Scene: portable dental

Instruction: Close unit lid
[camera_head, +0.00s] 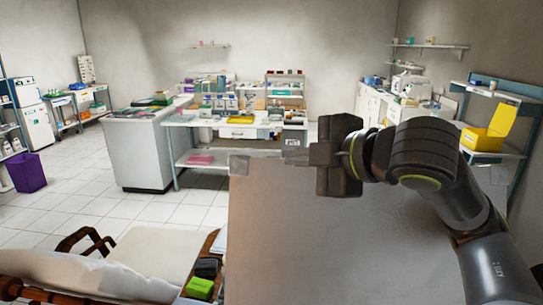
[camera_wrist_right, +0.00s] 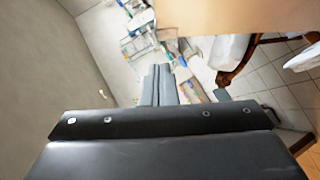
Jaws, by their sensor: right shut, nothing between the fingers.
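A large plain grey panel (camera_head: 330,240), which looks like the unit lid, fills the lower middle of the head view and stands raised in front of me. Small grey fittings show at its upper corners. My right gripper (camera_head: 296,155) is at the panel's top edge, pointing left, with its fingers shut and empty. Whether it touches the panel I cannot tell. In the right wrist view the shut fingers (camera_wrist_right: 161,86) point into the room, and a tan surface (camera_wrist_right: 260,20), probably the panel, lies at the top. The rest of the unit is hidden. My left gripper is out of view.
A wooden chair (camera_head: 85,242) and a white draped surface (camera_head: 60,272) stand at lower left, beside a green box (camera_head: 199,288) and a black box (camera_head: 206,267). Benches with supplies stand farther back.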

